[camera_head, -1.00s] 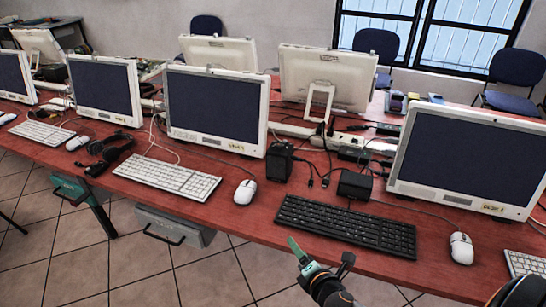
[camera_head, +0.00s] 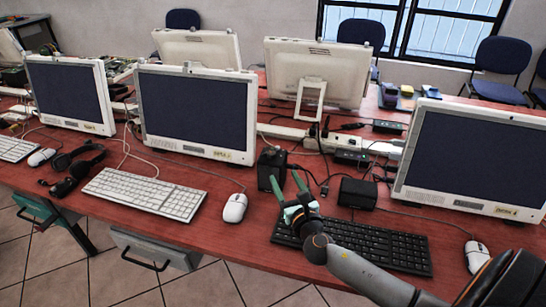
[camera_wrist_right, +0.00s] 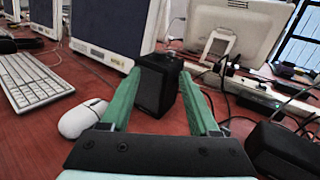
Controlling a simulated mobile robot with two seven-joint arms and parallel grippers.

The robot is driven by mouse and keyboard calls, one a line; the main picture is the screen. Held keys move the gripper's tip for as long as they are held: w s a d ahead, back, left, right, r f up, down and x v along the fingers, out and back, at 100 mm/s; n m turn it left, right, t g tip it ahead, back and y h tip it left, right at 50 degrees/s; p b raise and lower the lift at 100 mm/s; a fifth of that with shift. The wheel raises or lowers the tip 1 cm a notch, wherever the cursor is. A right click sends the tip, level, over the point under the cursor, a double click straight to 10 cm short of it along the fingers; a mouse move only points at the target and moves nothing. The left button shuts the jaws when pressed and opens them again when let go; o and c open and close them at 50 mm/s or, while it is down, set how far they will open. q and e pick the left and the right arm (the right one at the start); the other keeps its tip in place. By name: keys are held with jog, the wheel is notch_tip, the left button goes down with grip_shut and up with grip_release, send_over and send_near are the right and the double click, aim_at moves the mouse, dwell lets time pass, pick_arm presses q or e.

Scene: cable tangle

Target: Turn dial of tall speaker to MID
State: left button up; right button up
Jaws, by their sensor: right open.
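The tall speaker (camera_head: 271,168) is a black upright box on the red table, between the white-framed monitor and a lower black box. It also shows in the right wrist view (camera_wrist_right: 156,86), upright between the two fingers. Its dial cannot be made out. My right gripper (camera_head: 288,187) is open, with green fingers pointing at the speaker from the front. In the wrist view the gripper (camera_wrist_right: 155,98) has its fingers spread to either side of the speaker, with nothing held. Whether they touch it cannot be told. My left gripper is not in view.
A lower black box (camera_head: 358,192) stands right of the speaker, with loose cables between. A white mouse (camera_head: 235,208) lies to the left, a black keyboard (camera_head: 375,245) lies beneath my right arm. A monitor (camera_head: 197,112) and power strip (camera_head: 350,142) stand behind.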

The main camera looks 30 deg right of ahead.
aim_at(273, 156)
jog(key=b+x, duration=0.1)
jog(key=x, duration=0.9)
jog(key=shift+w+f, duration=0.1)
jog(key=shift+w, duration=0.05)
grip_shut()
